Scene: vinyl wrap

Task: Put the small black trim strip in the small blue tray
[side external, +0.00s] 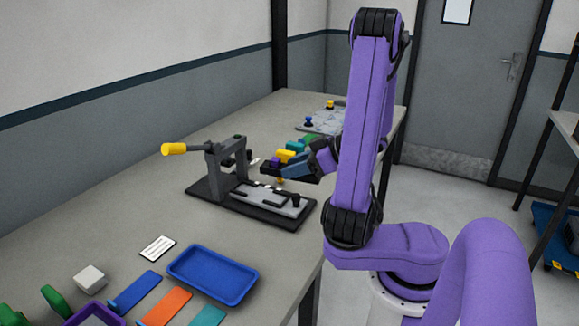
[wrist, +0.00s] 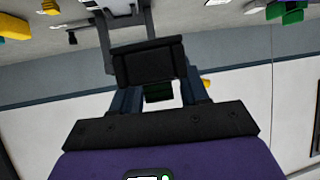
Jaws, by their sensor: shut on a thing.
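The small blue tray (side external: 247,290) lies on the table near its front edge, and it looks empty in the side external view. My gripper (side external: 287,170) is above the table beside the grey lever fixture, well back from the tray. It is shut on a dark piece that looks like the black trim strip (side external: 270,169). In the wrist view the black strip (wrist: 148,63) lies across the ends of my gripper's fingers (wrist: 158,92). The fingers partly hide how it is held.
The lever fixture (side external: 226,158) with a yellow handle stands on a black base. Coloured blocks (side external: 285,156) show behind my gripper. A white card (side external: 158,248), blue strip (side external: 134,291), orange strip (side external: 166,306) and purple tray (side external: 95,314) lie around the blue tray.

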